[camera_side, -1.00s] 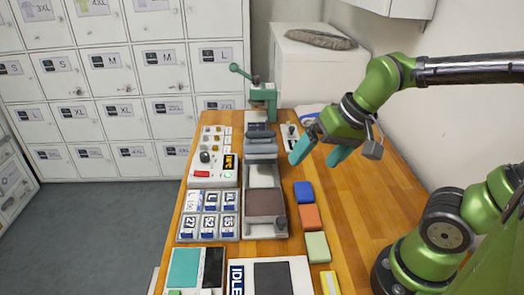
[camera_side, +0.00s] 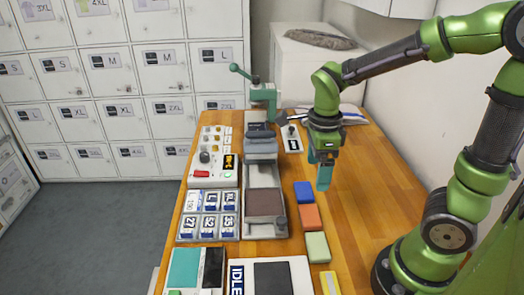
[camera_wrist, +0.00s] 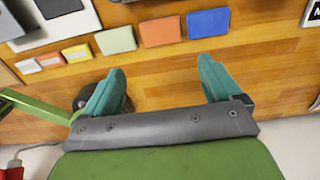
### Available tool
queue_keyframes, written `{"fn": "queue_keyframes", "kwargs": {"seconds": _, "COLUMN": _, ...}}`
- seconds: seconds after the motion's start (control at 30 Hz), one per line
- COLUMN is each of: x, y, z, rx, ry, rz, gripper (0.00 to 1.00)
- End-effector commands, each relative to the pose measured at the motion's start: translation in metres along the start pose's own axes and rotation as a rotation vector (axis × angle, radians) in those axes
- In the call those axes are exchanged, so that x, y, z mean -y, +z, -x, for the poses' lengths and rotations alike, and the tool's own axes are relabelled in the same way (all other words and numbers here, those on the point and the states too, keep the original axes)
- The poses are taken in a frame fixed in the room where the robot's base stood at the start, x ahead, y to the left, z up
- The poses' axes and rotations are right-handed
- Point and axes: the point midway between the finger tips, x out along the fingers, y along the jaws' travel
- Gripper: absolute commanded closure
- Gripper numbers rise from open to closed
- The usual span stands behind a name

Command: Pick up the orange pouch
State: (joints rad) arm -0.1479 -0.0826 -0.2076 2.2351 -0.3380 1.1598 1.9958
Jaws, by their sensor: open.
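The orange pouch (camera_side: 309,217) lies flat on the wooden table, between the blue pouch (camera_side: 303,192) and the pale green pouch (camera_side: 317,246). In the wrist view the orange pouch (camera_wrist: 161,32) lies beyond my fingertips, between them from side to side. My gripper (camera_side: 322,183) points down above the table, up and to the right of the blue pouch in the side view. In the wrist view my gripper (camera_wrist: 160,72) has its two teal fingers wide apart, with only bare table between them.
A yellow item (camera_side: 329,283) lies nearer the camera in the same row. Left of the row are a grey tray (camera_side: 282,205) with a dark pad and a white control box (camera_side: 212,172). A green press (camera_side: 263,98) stands at the back. The table's right side is clear.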

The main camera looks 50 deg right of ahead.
Motion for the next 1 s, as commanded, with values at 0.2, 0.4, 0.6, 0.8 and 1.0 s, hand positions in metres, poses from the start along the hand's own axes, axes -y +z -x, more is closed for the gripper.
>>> {"fn": "queue_keyframes", "kwargs": {"seconds": 0.2, "x": -0.001, "y": -0.001, "z": -0.051, "rx": -0.006, "ry": 0.006, "rz": 0.003, "gripper": 0.08}}
{"fn": "queue_keyframes", "kwargs": {"seconds": 0.4, "x": -0.001, "y": 0.0, "z": -0.084, "rx": -0.002, "ry": 0.004, "rz": 0.001, "gripper": 0.08}}
{"fn": "queue_keyframes", "kwargs": {"seconds": 0.6, "x": -0.001, "y": 0.0, "z": -0.097, "rx": 0.0, "ry": 0.001, "rz": 0.002, "gripper": 0.08}}
{"fn": "queue_keyframes", "kwargs": {"seconds": 0.8, "x": 0.001, "y": 0.001, "z": -0.125, "rx": -0.003, "ry": 0.004, "rz": 0.002, "gripper": 0.08}}
{"fn": "queue_keyframes", "kwargs": {"seconds": 1.0, "x": 0.001, "y": 0.002, "z": -0.145, "rx": 0.0, "ry": 0.001, "rz": 0.003, "gripper": 0.08}}
